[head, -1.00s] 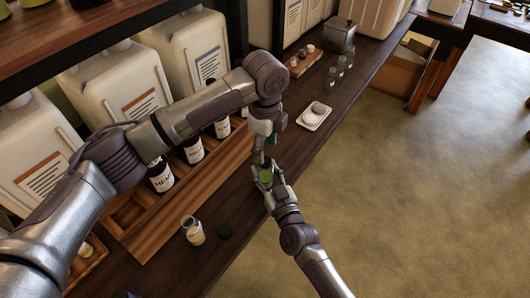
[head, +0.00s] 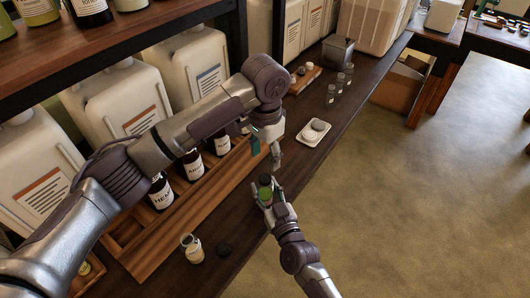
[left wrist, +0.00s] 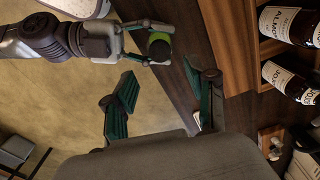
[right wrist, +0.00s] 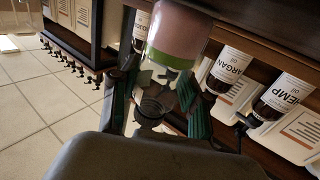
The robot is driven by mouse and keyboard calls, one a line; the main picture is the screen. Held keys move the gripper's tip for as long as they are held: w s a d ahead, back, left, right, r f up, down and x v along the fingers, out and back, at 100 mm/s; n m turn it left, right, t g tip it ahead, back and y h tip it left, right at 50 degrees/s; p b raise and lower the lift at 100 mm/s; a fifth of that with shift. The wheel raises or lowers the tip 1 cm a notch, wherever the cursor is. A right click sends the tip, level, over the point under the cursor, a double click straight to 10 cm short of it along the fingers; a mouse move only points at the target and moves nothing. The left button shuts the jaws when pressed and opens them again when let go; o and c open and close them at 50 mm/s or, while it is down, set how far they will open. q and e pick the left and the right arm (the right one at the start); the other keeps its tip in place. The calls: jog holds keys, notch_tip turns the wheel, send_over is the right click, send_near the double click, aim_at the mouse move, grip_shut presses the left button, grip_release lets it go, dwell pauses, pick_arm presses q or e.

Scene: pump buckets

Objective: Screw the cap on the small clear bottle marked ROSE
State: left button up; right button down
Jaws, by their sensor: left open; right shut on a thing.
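My right gripper (head: 266,193) is shut on a small round container (head: 265,182) with green sides and a dark top, held above the bench. In the left wrist view the container (left wrist: 159,46) shows its dark round top. In the right wrist view it (right wrist: 178,35) looks pink with a green band. No ROSE mark is readable on it. My left gripper (head: 266,150) is open and empty, just above and apart from the container; its spread fingers show in the left wrist view (left wrist: 160,98).
A wooden rack (head: 160,232) holds several brown labelled bottles. A white tray (head: 302,137) with round white things lies beyond my grippers. Small clear bottles (head: 339,85) stand further back, near a grey metal box (head: 338,53). Large white canisters (head: 113,97) line the back. Open floor lies right.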

aim_at(265, 178)
pick_arm(q)
jog(key=shift+r+n, duration=0.25)
jog(key=shift+n, duration=0.85)
jog(key=shift+f, duration=0.1)
jog(key=shift+f, duration=3.95)
jog(key=shift+c, duration=0.3)
grip_shut()
jog(key=shift+o, duration=0.9)
grip_release()
